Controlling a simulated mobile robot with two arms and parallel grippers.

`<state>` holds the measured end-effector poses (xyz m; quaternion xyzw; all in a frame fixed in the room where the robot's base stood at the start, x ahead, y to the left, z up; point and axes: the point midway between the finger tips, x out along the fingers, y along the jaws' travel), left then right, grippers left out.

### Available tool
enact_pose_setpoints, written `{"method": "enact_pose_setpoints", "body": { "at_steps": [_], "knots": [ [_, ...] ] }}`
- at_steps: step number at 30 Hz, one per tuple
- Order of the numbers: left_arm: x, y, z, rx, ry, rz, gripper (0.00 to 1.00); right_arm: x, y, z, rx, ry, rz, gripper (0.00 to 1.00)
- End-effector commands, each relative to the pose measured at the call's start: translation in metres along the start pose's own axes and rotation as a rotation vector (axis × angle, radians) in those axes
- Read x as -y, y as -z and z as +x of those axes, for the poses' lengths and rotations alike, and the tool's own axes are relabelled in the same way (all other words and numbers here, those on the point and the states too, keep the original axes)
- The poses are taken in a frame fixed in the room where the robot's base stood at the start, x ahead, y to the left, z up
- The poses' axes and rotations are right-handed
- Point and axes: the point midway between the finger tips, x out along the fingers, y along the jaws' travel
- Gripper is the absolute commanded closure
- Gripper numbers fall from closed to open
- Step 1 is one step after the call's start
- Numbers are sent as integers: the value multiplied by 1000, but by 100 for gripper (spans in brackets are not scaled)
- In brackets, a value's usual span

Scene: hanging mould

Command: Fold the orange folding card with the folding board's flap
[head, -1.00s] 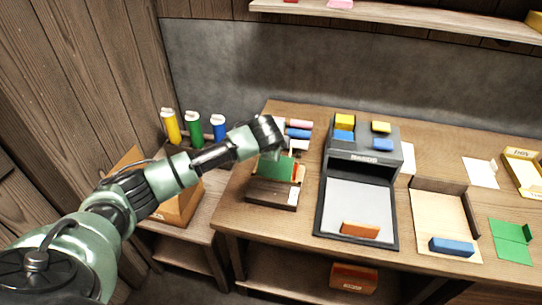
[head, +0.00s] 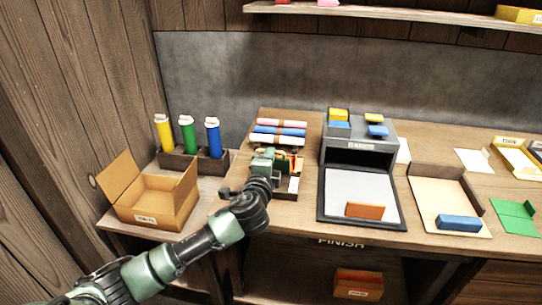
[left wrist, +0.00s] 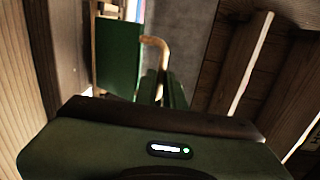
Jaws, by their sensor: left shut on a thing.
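My left gripper (head: 266,167) is at the wooden card rack (head: 284,194) on the bench. It is shut on a thin tan-orange edge, which seems to be the orange folding card (head: 296,165); its hand hides much of the card. In the left wrist view the edge (left wrist: 157,45) stands between the fingertips, beside a green card (left wrist: 118,55). The folding board (head: 432,203) lies to the right, pale, with a dark brown flap (head: 440,178) standing raised at its back and right. My right gripper is out of view.
A blue block (head: 459,223) lies on the folding board's front. Between rack and board stands a grey machine (head: 360,157) with a pale bed (head: 357,188) and an orange block (head: 365,211). Rolls (head: 280,130) lie behind the rack. An open carton (head: 158,203) and bottles (head: 188,135) are left.

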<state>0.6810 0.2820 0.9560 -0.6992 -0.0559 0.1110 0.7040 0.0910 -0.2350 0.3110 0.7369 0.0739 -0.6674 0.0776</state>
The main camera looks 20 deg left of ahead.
Motion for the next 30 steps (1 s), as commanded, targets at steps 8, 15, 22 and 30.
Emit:
{"method": "enact_pose_setpoints", "body": {
  "at_steps": [8,15,22,30],
  "knots": [
    [-34,1,-20,0,-25,1,100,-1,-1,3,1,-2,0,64],
    [-50,0,-28,2,-30,4,100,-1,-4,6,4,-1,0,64],
    [-55,0,-30,3,-27,4,100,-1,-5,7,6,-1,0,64],
    [-54,0,-30,3,-24,4,100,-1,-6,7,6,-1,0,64]
  ]
}}
